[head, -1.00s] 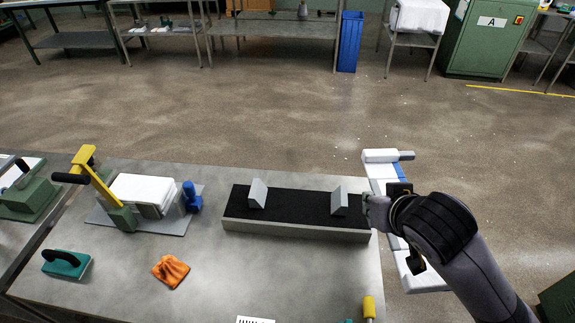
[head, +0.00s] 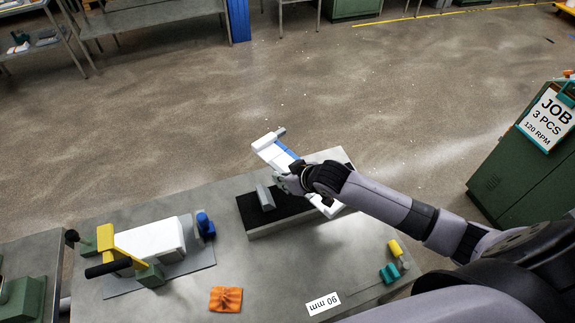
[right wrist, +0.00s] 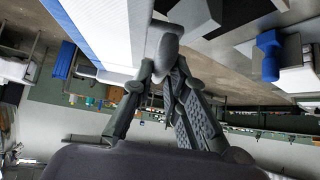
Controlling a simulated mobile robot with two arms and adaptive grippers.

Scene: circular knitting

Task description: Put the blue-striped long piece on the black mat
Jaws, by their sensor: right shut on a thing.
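The blue-striped long piece (head: 268,151) is white with a blue band and grey ends. My right gripper (head: 287,181) is shut on it near its middle. The piece slants across the right part of the black mat (head: 250,213), with its far end past the table's back edge. I cannot tell whether it touches the mat. A grey wedge block (head: 265,197) stands on the mat, left of the gripper. In the right wrist view the piece (right wrist: 105,35) fills the upper left beside the gripper fingers (right wrist: 165,60). My left gripper is not in view.
A yellow-handled press (head: 120,245) with a white block stands at the left of the table. An orange cloth (head: 226,298), a "90 mm" card (head: 323,303) and a teal item (head: 390,273) lie nearer the front. Bare table lies between the cloth and mat.

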